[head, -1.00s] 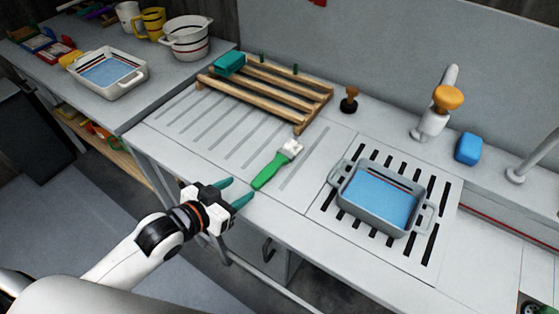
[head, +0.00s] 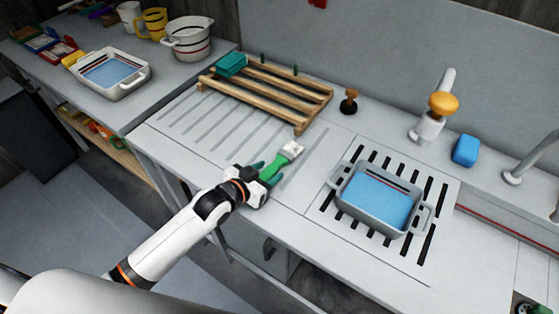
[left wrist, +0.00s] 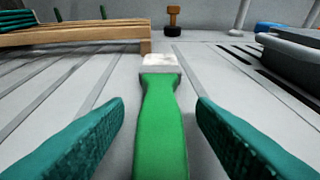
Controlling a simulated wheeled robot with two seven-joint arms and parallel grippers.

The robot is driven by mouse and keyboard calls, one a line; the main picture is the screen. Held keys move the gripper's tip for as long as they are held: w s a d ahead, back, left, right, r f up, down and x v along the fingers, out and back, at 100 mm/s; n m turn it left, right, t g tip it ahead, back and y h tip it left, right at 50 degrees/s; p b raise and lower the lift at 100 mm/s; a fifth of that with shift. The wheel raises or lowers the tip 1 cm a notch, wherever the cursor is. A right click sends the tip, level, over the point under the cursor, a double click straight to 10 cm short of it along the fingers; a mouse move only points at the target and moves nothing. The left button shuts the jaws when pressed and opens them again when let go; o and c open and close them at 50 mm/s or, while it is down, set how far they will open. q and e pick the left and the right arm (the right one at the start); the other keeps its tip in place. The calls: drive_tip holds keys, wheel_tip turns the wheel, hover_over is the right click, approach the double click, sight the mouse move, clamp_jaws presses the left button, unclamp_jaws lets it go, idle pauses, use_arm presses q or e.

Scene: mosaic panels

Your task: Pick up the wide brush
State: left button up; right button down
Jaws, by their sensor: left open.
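The wide brush (head: 276,163) lies on the grey counter, with a green handle and a pale head pointing away to the upper right. It also shows in the left wrist view (left wrist: 160,120), its handle running up the middle. My left gripper (head: 264,174) is open at the handle end. In the left wrist view its two teal fingers (left wrist: 160,130) stand on either side of the handle, with a gap visible on both sides. The near end of the handle is cut off by the bottom of that view. My right gripper is not in view.
A wooden slatted rack (head: 265,90) with a teal block (head: 231,64) stands behind the brush. A grey tray with blue inside (head: 338,190) sits on a slotted grate to the right. A small dark stamp-like object (head: 348,101) and a blue block (head: 465,151) stand farther back.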

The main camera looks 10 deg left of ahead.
use_arm(q)
drive_tip(key=shift+s, duration=0.1)
drive_tip(key=c, duration=1.1)
